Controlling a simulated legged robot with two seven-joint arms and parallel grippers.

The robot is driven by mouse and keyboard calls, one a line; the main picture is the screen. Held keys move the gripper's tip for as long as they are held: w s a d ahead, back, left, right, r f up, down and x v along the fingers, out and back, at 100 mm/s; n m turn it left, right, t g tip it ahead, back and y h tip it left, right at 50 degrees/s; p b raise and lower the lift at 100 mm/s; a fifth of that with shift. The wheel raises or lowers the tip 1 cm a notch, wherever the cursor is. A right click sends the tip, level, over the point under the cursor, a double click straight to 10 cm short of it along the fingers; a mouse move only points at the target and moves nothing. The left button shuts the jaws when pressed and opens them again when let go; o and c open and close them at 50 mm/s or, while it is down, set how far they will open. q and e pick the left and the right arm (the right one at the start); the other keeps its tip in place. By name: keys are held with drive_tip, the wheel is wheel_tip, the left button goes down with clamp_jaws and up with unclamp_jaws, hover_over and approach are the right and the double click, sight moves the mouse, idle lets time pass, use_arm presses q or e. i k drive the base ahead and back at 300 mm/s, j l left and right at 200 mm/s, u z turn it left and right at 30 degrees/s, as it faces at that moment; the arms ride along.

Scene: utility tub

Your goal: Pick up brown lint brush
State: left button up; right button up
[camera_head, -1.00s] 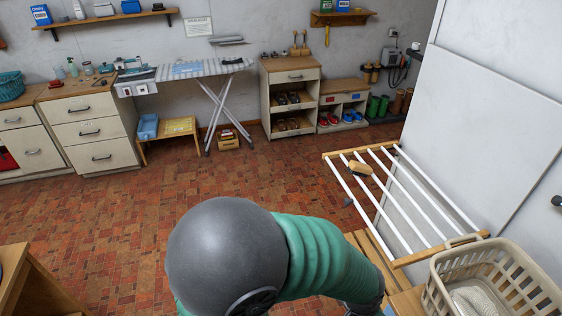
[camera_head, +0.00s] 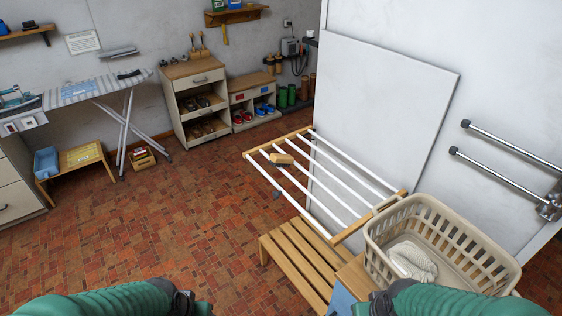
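A small tan-brown block (camera_head: 281,158), which may be the lint brush, lies across the white bars of the drying rack (camera_head: 330,180). It is too small to make out its bristles or handle. A small dark piece (camera_head: 277,195) shows below the rack's left edge; I cannot tell whether it belongs to the block. Green-sleeved parts of my arms show along the bottom edge, well apart from the rack. The fingers of both grippers are out of view.
A beige laundry basket (camera_head: 440,215) with a white cloth stands right of a slatted wooden bench (camera_head: 300,262). A white panel (camera_head: 385,120) stands behind the rack. Metal bars (camera_head: 505,150) are on the right. The brick floor (camera_head: 170,235) is open on the left.

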sight(279, 160)
drive_tip(key=i+j+z, duration=0.3)
drive_tip(key=i+j, duration=0.3)
drive_tip(key=i+j+z, duration=0.3)
drive_tip(key=i+j, duration=0.4)
drive_tip(key=j, duration=0.1)
